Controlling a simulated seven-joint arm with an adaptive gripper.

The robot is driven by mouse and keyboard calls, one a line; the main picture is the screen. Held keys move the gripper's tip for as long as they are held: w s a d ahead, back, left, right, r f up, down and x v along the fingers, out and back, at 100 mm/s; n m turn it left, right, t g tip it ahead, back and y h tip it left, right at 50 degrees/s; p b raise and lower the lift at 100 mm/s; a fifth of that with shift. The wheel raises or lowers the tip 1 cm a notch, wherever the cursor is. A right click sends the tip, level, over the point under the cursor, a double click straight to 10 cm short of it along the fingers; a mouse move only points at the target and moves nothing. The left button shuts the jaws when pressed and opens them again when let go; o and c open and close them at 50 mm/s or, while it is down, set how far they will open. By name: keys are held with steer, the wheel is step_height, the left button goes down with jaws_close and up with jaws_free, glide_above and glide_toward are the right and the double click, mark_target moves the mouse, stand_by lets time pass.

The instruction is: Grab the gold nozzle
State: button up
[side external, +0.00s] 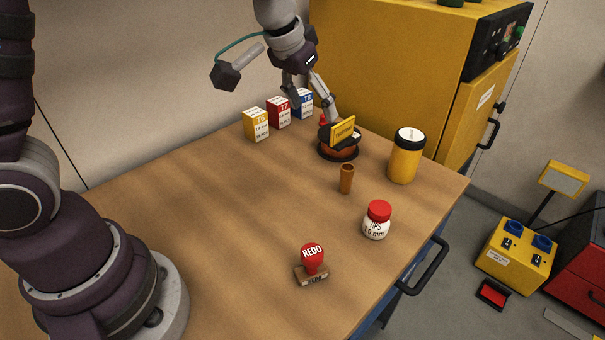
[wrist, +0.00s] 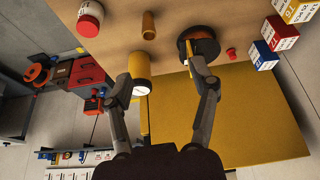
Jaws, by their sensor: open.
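The gold nozzle (side external: 346,178) is a small brownish-gold tube standing upright on the wooden table, left of a yellow canister. It also shows near the top of the wrist view (wrist: 149,25). My gripper (side external: 314,106) is open and empty at the back of the table, up and left of the nozzle in the side view. Its two fingers (wrist: 160,66) reach up the wrist view, and the nozzle lies beyond their tips, apart from them.
A dark round holder with a yellow card (side external: 340,140) stands near my fingers. A yellow canister (side external: 404,160), a red-lidded jar (side external: 377,222), a red REDO stamp (side external: 312,262) and three small boxes (side external: 279,113) share the table. A yellow cabinet (side external: 390,70) stands behind. The table's left-middle is clear.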

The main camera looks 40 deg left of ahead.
glide_toward(348, 167)
steer(key=x, duration=1)
steer(key=shift+f, duration=0.15)
jaws_close()
